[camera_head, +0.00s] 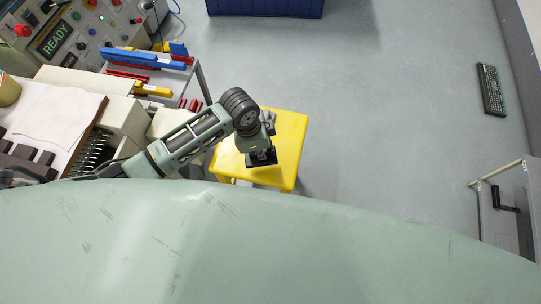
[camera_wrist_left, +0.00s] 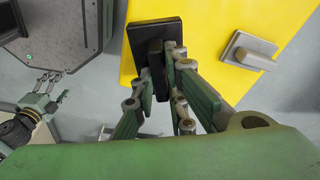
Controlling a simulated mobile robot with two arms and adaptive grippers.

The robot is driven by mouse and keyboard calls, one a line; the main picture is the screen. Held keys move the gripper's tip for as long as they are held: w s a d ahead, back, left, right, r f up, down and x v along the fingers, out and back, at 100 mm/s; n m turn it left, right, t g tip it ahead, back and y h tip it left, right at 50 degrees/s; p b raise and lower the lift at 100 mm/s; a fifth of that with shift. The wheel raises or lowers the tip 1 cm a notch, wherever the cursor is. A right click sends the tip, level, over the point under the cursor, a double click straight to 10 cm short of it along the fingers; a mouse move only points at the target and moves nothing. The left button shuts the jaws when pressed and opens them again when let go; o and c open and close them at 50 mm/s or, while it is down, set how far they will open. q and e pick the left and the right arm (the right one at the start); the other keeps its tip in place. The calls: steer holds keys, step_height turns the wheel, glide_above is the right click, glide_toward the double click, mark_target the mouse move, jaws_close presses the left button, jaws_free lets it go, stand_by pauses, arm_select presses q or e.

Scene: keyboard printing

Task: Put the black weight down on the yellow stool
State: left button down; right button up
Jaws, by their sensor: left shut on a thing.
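The yellow stool (camera_head: 290,130) stands on the grey floor in the middle of the head view. Its yellow top (camera_wrist_left: 215,25) fills much of the upper wrist view. My left gripper (camera_head: 263,151) is over the stool top, shut on the black weight (camera_head: 262,159). In the wrist view the left fingers (camera_wrist_left: 165,62) clasp its narrow upright part, and its flat black plate (camera_wrist_left: 153,28) shows against the yellow. I cannot tell whether the weight touches the stool.
A grey metal piece (camera_wrist_left: 248,50) lies on the stool top, right of the weight. A trolley with blue and yellow parts (camera_head: 150,62) and a control panel (camera_head: 75,30) stand at the left. A keyboard (camera_head: 491,90) lies at the right. The floor right of the stool is clear.

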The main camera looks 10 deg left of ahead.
arm_select(q)
steer(key=shift+w+a+f, duration=0.9)
steer(key=shift+w+a, duration=0.3)
steer(key=shift+f, duration=2)
steer(key=shift+f, duration=0.1)
steer(key=c, duration=1.8)
jaws_free()
steer(key=shift+s+f, duration=0.1)
steer(key=shift+s, duration=0.05)
steer(key=shift+o, duration=0.2)
steer(key=r, duration=0.4)
steer(key=a+r, duration=0.1)
steer(key=r, duration=0.3)
steer(key=a+r, duration=0.1)
steer(key=r, duration=0.3)
steer(key=shift+s+p, duration=0.35)
steer(key=shift+p, duration=0.05)
